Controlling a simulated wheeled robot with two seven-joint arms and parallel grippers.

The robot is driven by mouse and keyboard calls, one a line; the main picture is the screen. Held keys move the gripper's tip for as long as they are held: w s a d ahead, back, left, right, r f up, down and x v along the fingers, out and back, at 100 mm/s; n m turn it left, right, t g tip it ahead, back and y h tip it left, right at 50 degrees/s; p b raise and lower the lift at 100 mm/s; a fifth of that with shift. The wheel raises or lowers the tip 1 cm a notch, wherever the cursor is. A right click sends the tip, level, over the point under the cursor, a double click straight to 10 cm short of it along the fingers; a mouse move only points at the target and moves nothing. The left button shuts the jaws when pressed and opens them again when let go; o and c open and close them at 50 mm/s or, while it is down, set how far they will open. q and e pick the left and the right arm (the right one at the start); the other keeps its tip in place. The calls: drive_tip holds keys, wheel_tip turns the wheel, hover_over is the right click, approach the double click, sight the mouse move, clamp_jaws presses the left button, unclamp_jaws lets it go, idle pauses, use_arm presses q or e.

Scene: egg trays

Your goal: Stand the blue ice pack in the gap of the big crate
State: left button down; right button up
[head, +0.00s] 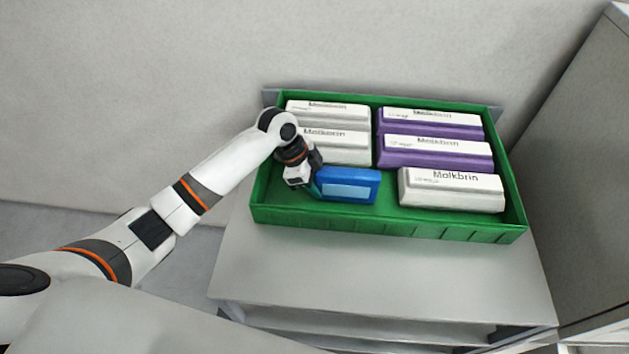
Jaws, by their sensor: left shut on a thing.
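The big green crate (385,225) stands on a grey table and holds several egg boxes. The blue ice pack (362,177), with a pale blue label, is at the crate's front left. It stands between the crate's left part and the white egg box (450,190) at front right. My left gripper (314,186) is shut on the ice pack's left end. I cannot tell whether the pack's bottom touches the crate floor. My right gripper is not in view.
White egg boxes (328,111) fill the back left, and purple-and-white ones (437,151) the back right. Bare crate floor shows left of the ice pack. The table top (385,275) in front is clear. A grey cabinet (590,170) stands at right.

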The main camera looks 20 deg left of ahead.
use_arm(q)
drive_tip(key=shift+f, duration=0.1)
drive_tip(key=c, duration=1.1)
unclamp_jaws()
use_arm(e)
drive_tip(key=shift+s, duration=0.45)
use_arm(q)
drive_tip(key=shift+r, duration=0.2)
drive_tip(key=b+v, duration=0.2)
drive_tip(key=v, duration=1)
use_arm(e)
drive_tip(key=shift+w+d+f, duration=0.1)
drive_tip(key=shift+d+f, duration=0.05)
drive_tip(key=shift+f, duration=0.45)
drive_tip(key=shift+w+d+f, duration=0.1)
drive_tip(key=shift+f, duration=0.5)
use_arm(q)
drive_tip(key=shift+f, duration=0.15)
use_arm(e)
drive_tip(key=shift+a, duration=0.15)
